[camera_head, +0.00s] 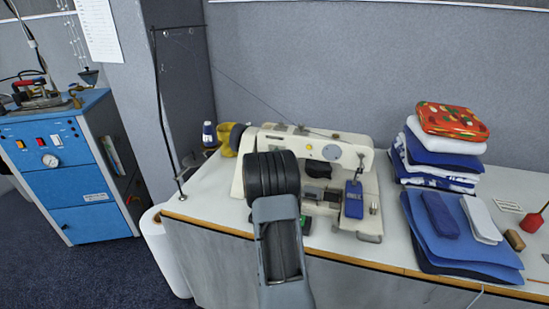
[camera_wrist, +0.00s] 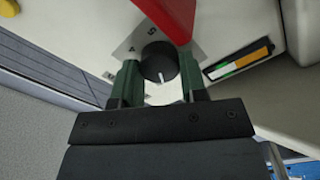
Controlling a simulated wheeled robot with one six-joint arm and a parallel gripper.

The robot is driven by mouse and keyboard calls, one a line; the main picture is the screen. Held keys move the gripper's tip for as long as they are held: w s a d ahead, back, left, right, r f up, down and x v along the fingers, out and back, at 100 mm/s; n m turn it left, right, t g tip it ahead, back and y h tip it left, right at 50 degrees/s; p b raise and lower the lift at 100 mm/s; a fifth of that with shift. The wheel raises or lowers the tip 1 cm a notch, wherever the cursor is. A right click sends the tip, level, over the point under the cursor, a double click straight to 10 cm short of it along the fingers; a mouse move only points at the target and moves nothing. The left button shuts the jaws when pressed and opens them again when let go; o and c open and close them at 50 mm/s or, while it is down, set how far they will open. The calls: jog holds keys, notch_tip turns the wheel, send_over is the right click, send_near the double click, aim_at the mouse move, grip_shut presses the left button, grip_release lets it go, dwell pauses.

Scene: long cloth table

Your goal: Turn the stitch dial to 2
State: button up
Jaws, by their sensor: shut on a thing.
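The stitch dial (camera_wrist: 158,58) is a round black knob with a white pointer line, on a pale plate in the wrist view. The line points toward the bottom of the picture, toward my gripper's body. In the head view the white sewing machine (camera_head: 357,153) stands on the table; my arm hides the dial and most of my gripper there.
A red part (camera_wrist: 176,15) rises close beside the dial. Folded cloths (camera_head: 440,160) are stacked on the table (camera_head: 392,225) right of the machine. A thread stand (camera_head: 158,95) stands at the left, and a yellow item (camera_head: 227,140) sits behind the machine.

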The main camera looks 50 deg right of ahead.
jog(key=o, duration=0.9)
jog(key=shift+a, duration=0.1)
jog(key=b+v, duration=0.1)
jog(key=v, duration=1.2)
jog(key=shift+s+a, duration=0.1)
jog(key=shift+a, duration=0.15)
